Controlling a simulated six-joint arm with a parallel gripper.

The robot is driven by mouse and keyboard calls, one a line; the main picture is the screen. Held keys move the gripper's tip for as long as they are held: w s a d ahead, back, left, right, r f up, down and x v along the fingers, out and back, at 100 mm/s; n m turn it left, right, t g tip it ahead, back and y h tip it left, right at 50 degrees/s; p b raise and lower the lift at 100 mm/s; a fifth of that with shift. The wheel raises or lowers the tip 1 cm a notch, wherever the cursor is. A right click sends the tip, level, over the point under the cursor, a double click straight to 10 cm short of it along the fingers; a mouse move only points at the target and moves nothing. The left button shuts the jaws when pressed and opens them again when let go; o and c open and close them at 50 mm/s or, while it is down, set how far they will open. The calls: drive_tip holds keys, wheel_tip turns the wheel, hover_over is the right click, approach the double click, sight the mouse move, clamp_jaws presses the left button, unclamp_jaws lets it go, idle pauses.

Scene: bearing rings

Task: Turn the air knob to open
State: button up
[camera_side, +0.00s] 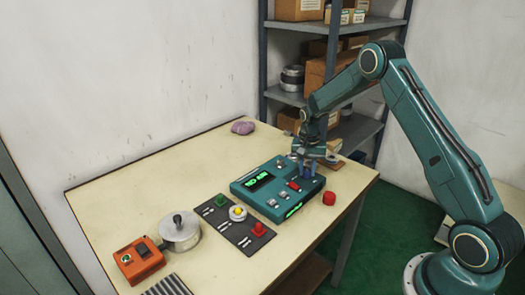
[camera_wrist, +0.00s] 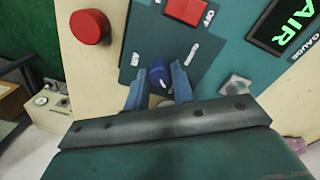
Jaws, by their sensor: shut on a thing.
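A teal control box (camera_side: 262,202) with a lit green display (camera_side: 262,182) sits on the table; the display reads AIR in the wrist view (camera_wrist: 290,22). A blue knob (camera_wrist: 158,74) with a pale mark is on a dark panel of the box, with white marks around it. My gripper (camera_wrist: 157,84) has its blue fingers on both sides of the knob and is shut on it. In the side view my gripper (camera_side: 308,168) is at the box's far right corner and hides the knob.
A red round piece (camera_side: 328,198) lies close to the box, right of my gripper. A dark plate (camera_side: 222,228) with coloured buttons, a metal pot (camera_side: 180,236) and an orange box (camera_side: 138,260) stand to the left. A shelf (camera_side: 285,97) stands behind.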

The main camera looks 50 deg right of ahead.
sight(306, 171)
drive_tip(key=o, duration=1)
drive_tip(key=shift+r, duration=0.1)
drive_tip(key=shift+w+a+r, duration=0.1)
drive_tip(key=shift+r, duration=3.3)
drive_tip(key=shift+w+r, duration=0.1)
drive_tip(key=shift+r, duration=3.3)
